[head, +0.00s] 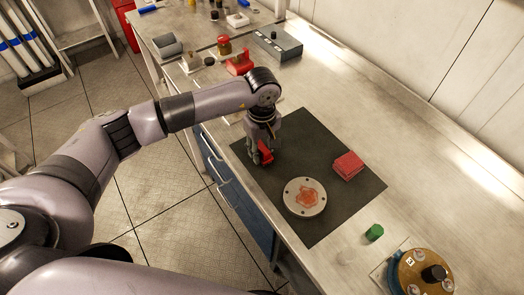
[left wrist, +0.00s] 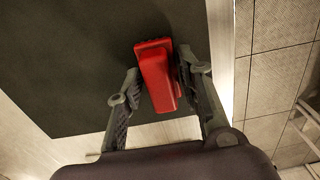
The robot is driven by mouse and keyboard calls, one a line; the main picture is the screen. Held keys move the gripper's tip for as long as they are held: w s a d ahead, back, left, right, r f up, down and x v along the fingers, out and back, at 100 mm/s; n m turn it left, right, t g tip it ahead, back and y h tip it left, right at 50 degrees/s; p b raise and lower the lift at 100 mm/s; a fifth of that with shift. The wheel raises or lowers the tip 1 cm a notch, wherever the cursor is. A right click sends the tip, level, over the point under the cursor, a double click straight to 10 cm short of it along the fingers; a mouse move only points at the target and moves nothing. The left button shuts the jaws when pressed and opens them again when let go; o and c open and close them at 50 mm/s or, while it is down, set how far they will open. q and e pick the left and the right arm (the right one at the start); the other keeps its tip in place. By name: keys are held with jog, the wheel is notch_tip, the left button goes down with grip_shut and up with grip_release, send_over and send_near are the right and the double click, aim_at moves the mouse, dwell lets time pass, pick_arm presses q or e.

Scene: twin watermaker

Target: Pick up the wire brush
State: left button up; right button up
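A red tool with a dark bristled edge, which I take to be the wire brush (left wrist: 156,70), stands at the near left edge of the dark mat (head: 318,226). In the head view the brush (head: 266,153) is partly hidden by my left gripper (head: 258,150), which points down over it. In the left wrist view my left gripper's fingers (left wrist: 157,72) are on either side of the red body, very close to it. I cannot tell whether both fingers press on it. My right gripper is not in view.
On the mat lie a round pale disc with an orange patch (head: 305,198) and a red pad (head: 348,165). A green cap (head: 374,232) and a brass-coloured round unit (head: 424,272) stand to the right. A grey box (head: 278,46) and small items fill the far end.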

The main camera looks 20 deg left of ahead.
aim_at(262, 146)
pick_arm(q)
grip_shut()
dwell(0.3)
notch_tip(262, 146, up, 20)
jog(key=b, duration=0.5)
